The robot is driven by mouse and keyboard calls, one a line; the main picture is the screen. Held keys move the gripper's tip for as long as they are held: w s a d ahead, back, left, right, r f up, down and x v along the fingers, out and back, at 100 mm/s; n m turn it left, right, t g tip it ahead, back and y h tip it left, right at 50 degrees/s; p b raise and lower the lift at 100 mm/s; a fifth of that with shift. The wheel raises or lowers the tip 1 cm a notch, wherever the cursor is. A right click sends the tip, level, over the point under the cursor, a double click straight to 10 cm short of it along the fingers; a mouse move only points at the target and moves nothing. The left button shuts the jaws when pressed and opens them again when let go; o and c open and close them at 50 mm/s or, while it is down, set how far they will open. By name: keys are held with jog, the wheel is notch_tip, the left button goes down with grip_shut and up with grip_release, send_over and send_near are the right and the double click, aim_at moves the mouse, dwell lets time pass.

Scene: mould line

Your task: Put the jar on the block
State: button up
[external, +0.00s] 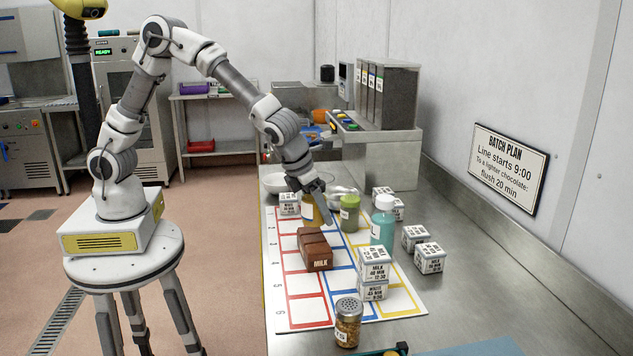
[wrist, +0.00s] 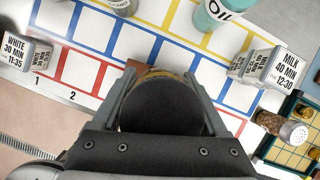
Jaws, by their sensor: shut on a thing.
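My gripper (external: 318,192) is shut on a jar with a dark round top and a yellow band. In the wrist view the jar (wrist: 160,108) fills the space between the fingers. In the external view its amber side (external: 309,214) shows partly behind the fingers. The brown block (external: 314,250), marked MILK, lies on the gridded board in front of the gripper. In the wrist view a brown patch shows just past the jar, mostly hidden. I cannot tell whether the jar touches anything below.
The gridded board (external: 300,321) also carries a green jar (external: 349,214), a teal oil bottle (external: 382,228) and two stacked white label cubes (external: 374,274). Another label cube (external: 289,204) is left of the gripper. A spice shaker (external: 347,323) stands at the front. Bowls are behind.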

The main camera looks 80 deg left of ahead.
aim_at(319, 224)
jog(key=shift+f, duration=1.85)
jog(key=shift+f+b, duration=0.1)
jog(key=shift+b, duration=0.2)
jog(key=o, duration=1.6)
jog(key=shift+c, duration=0.2)
